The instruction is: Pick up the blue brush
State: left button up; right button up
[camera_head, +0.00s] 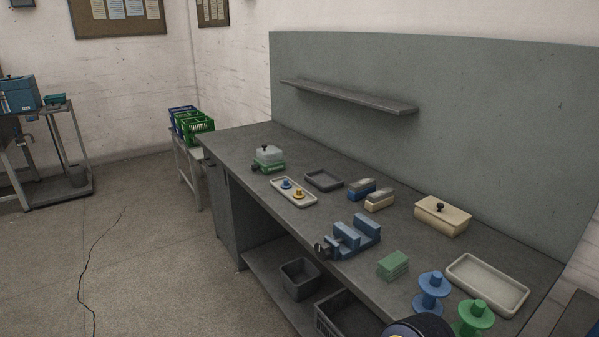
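The blue brush (361,189) lies on the grey workbench (330,222), near the middle. It has a blue body with a grey upper part. A beige brush (379,200) of similar shape lies just in front of it to the right, very close. Nothing covers the blue brush except a little at its near right end. Neither of my grippers shows. A dark rounded part at the bottom edge may belong to my arm.
A grey tray (323,180) lies left of the brushes. A blue vise (355,237) stands in front, and a beige lidded box (442,215) stands to the right. Green blocks (393,265) and spools (431,294) are nearer. A wall shelf (350,97) overhangs the back.

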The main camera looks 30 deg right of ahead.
aim_at(357, 190)
jog(key=i+z, duration=0.2)
jog(key=i, duration=0.45)
jog(key=i+j+z, duration=0.2)
jog(key=i, duration=0.45)
jog(key=i+l+z, duration=0.15)
jog(key=i+z, duration=0.65)
jog(key=i, duration=0.2)
jog(key=i+j+z, duration=0.25)
jog(key=i+z, duration=0.15)
jog(key=i, duration=0.1)
